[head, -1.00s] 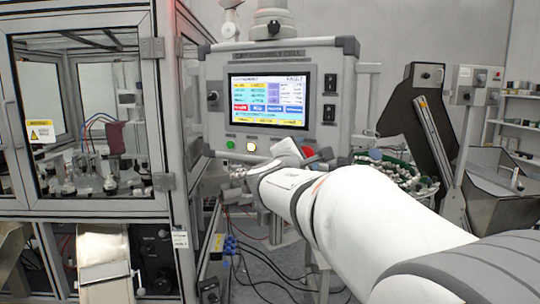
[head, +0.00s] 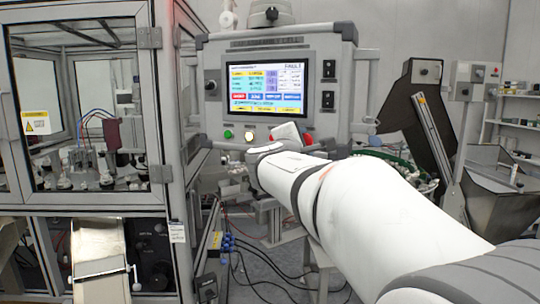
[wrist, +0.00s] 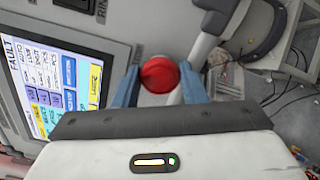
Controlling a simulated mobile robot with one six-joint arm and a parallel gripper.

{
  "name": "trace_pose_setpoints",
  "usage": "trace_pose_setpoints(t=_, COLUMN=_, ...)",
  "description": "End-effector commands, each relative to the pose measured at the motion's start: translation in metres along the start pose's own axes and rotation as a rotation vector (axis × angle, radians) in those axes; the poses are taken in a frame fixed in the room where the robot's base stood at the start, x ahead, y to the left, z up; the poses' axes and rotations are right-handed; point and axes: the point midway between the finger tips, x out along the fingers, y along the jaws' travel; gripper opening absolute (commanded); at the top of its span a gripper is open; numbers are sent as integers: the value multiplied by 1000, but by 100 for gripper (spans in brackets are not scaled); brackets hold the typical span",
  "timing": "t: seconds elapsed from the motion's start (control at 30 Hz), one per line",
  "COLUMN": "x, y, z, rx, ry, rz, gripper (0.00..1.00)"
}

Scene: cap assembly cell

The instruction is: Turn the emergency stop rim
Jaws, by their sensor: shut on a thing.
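The emergency stop is a red round button (wrist: 159,74) on the grey control panel (head: 215,125). In the head view the red button (head: 308,139) shows only in part, behind my wrist. My gripper (wrist: 160,82) has its two blue fingers on either side of the button and is shut on its rim. The fingertips reach close to the panel face, and the rim itself is mostly hidden by the red cap. The lit screen (head: 266,87) on the panel reads FAULT.
A green button (head: 228,134) and a pale lit button (head: 249,137) sit left of the stop. A glazed machine enclosure (head: 165,120) stands at left. A dark hopper (head: 405,105) stands at right. Cables lie on the floor below the panel.

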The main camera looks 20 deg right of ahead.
Motion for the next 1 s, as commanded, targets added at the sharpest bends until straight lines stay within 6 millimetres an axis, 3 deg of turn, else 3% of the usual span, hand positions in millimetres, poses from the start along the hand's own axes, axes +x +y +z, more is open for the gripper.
trace_pose_setpoints(t=0.03, x=0, y=-8, z=-4, rx=40, ry=-1, rz=3, gripper=15)
trace_pose_setpoints(t=0.5, x=0, y=-6, z=-3, rx=388, ry=1, rz=2, gripper=15)
trace_pose_setpoints(t=1.0, x=0, y=-1, z=-1, rx=523, ry=1, rz=1, gripper=15)
